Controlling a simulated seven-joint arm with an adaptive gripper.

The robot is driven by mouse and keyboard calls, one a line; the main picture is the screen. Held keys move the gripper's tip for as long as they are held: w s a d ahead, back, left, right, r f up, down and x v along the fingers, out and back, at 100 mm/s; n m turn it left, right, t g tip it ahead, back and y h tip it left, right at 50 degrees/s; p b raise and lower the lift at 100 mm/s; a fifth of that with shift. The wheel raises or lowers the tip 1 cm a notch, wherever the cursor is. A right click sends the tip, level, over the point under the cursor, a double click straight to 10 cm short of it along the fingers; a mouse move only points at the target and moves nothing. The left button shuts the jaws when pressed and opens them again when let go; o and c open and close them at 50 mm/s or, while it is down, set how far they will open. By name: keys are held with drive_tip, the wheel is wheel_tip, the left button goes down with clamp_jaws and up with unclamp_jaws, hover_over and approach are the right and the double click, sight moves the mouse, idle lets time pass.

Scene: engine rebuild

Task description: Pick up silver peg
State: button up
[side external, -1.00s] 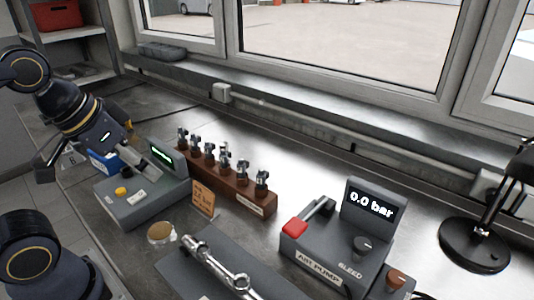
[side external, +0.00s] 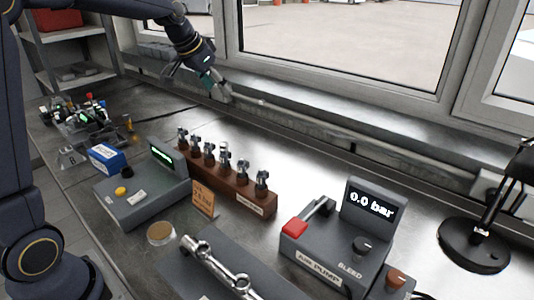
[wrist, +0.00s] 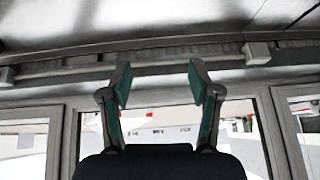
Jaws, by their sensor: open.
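My gripper (side external: 198,85) is raised in the air near the window sill, above the back of the bench. In the wrist view its two fingers (wrist: 158,82) stand apart with teal pads and nothing between them. Several silver-topped parts stand in a brown wooden rack (side external: 243,198) at the middle of the bench, below and to the right of my gripper. A cluster of small parts (side external: 82,118) with coloured tops is at the far left. I cannot tell which piece is the silver peg.
A grey box with a green display (side external: 135,200), a blue box (side external: 107,157) and an orange card (side external: 203,198) stand near the rack. A grey pump (side external: 335,250) and black lamp (side external: 475,245) are at right. The bench behind the rack is clear.

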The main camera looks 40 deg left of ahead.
drive_tip(key=n+g, duration=0.2)
approach(223, 144)
drive_tip(key=x, duration=0.5)
drive_tip(key=shift+w+d, duration=0.15)
drive_tip(key=shift+d, duration=0.15)
drive_tip(key=shift+a+x, duration=0.2)
drive_tip(key=shift+x, duration=2.9)
drive_tip(key=shift+s, duration=0.2)
drive_tip(key=shift+c, duration=0.3)
clamp_jaws()
